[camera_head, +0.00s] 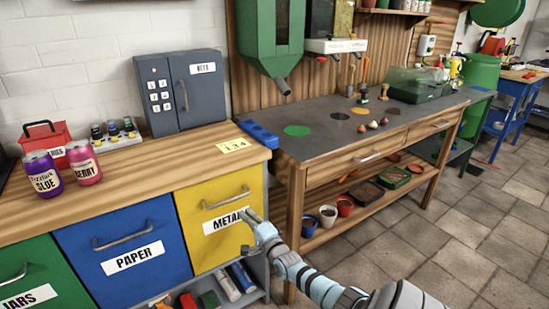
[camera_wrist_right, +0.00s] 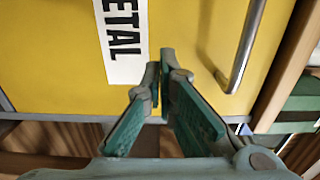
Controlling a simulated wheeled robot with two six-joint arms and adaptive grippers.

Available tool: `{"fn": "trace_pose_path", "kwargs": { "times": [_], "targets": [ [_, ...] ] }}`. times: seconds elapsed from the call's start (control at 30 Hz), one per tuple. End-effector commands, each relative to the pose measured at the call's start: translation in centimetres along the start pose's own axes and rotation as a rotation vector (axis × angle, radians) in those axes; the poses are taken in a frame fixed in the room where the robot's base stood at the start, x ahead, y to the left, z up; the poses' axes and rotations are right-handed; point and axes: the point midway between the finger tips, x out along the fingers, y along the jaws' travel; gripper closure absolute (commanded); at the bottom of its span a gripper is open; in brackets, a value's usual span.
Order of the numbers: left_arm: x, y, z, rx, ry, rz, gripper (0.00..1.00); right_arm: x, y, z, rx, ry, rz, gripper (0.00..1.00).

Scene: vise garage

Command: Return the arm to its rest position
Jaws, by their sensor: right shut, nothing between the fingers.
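My right gripper (camera_head: 250,232) is in front of the yellow METAL drawer (camera_head: 238,188), by the right end of its label. In the right wrist view the gripper (camera_wrist_right: 160,70) has its fingertips together with nothing between them. The drawer's front (camera_wrist_right: 190,30) fills the upper part of that view, with its handle (camera_wrist_right: 240,50) to the right of the fingers. The fingers look apart from the handle; whether they touch the drawer face I cannot tell. The drawer looks shut. My left gripper is not in view.
A blue PAPER drawer (camera_head: 125,255) and a green JARS drawer (camera_head: 28,285) are to the left. Two cans, purple (camera_head: 42,174) and pink (camera_head: 83,162), stand on the wooden counter (camera_head: 150,170). An open shelf with bottles (camera_head: 228,285) lies below. Tiled floor (camera_head: 440,230) is clear at right.

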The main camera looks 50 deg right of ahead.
Motion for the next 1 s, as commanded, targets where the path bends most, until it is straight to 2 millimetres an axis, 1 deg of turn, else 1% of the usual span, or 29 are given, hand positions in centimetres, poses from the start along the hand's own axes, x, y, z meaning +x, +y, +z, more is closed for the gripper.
{"fn": "trace_pose_path", "kwargs": {
  "times": [0.03,0.1,0.2,0.33,0.4,0.47,0.7,0.77,0.8,0.83,0.87,0.9,0.93,0.97,1.0],
  "targets": [
    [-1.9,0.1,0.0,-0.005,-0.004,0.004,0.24,-1.5,-0.7,0.1,-0.001,-0.002,0.005,1.0],
    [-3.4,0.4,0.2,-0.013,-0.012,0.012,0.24,-3.8,-0.8,0.1,-0.001,-0.003,0.006,1.0],
    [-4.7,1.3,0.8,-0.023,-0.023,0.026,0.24,-6.7,-0.6,0.2,-0.001,-0.005,0.005,1.0],
    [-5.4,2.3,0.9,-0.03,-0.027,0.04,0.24,-9.1,-0.3,0.3,0.0,-0.005,0.003,1.0],
    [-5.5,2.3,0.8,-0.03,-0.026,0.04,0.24,-9.8,-0.1,0.3,0.0,-0.005,0.003,1.0],
    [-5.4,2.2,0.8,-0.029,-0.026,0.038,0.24,-10.0,-0.1,0.3,0.0,-0.004,0.002,1.0],
    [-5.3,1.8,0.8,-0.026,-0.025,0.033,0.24,-10.1,0.1,0.2,-0.001,-0.004,0.002,1.0],
    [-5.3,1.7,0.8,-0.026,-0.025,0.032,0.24,-10.1,0.1,0.2,-0.026,-0.004,0.004,1.0],
    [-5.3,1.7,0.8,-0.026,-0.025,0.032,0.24,-10.1,0.4,0.3,-0.076,-0.008,0.016,1.0],
    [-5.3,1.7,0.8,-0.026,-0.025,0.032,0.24,-10.1,0.9,0.5,-0.15,-0.021,0.038,1.0],
    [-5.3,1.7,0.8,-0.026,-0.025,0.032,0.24,-10.3,2.0,0.7,-0.26,-0.042,0.077,1.0],
    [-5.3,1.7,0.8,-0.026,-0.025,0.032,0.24,-10.9,4.6,0.7,-0.461,-0.087,0.157,1.0],
    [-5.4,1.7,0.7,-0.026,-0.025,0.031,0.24,-11.9,6.9,0.7,-0.605,-0.129,0.226,1.0],
    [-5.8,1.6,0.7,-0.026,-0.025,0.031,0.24,-13.2,9.2,0.8,-0.747,-0.181,0.301,1.0],
    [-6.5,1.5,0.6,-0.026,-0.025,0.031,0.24,-15.7,12.4,0.9,-0.932,-0.269,0.405,1.0]
  ]
}}
